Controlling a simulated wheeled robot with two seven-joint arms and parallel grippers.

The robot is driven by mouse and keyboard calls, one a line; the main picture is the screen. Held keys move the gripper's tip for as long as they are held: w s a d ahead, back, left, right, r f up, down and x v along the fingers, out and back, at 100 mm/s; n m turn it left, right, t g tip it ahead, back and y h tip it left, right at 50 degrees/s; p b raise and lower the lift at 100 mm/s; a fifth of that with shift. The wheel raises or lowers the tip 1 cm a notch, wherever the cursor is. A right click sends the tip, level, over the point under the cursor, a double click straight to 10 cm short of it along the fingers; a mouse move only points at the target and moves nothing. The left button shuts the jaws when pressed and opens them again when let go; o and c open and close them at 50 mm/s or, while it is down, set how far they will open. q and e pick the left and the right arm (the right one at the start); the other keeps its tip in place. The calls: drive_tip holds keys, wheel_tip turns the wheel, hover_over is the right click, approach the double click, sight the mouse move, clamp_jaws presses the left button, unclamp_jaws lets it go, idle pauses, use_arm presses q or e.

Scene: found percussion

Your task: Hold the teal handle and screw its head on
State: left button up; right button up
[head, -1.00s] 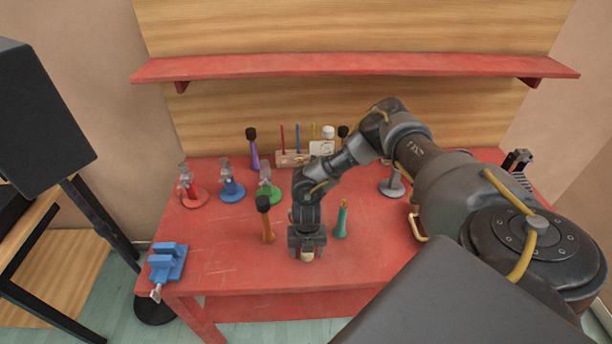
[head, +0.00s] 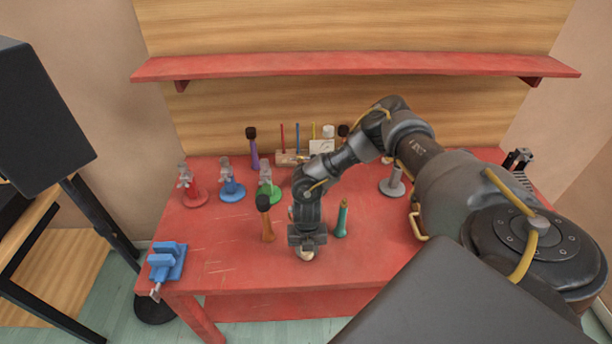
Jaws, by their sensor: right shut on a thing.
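The teal handle (head: 342,219) stands upright on the red table, just right of my right gripper, with no head on its top. My right gripper (head: 307,247) points down near the front middle of the table. It is shut on a small pale, cream-coloured head (head: 307,255), mostly hidden by the jaws. I cannot tell whether the head touches the table. My left gripper is not in view.
An orange handle with a dark head (head: 265,218) stands close left of the gripper. A blue vise (head: 167,262) sits at the front left edge. Red (head: 193,195), blue (head: 231,190) and green (head: 268,190) stands are behind. The table (head: 225,255) is clear at front left.

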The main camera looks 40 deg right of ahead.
drive_tip(key=shift+r+b, duration=0.3)
drive_tip(key=s+a+r+b, duration=0.3)
drive_tip(key=s+a+r, duration=0.6)
drive_tip(key=r, duration=0.3)
drive_tip(key=shift+s+a, duration=0.25)
drive_tip(key=shift+a, duration=0.35)
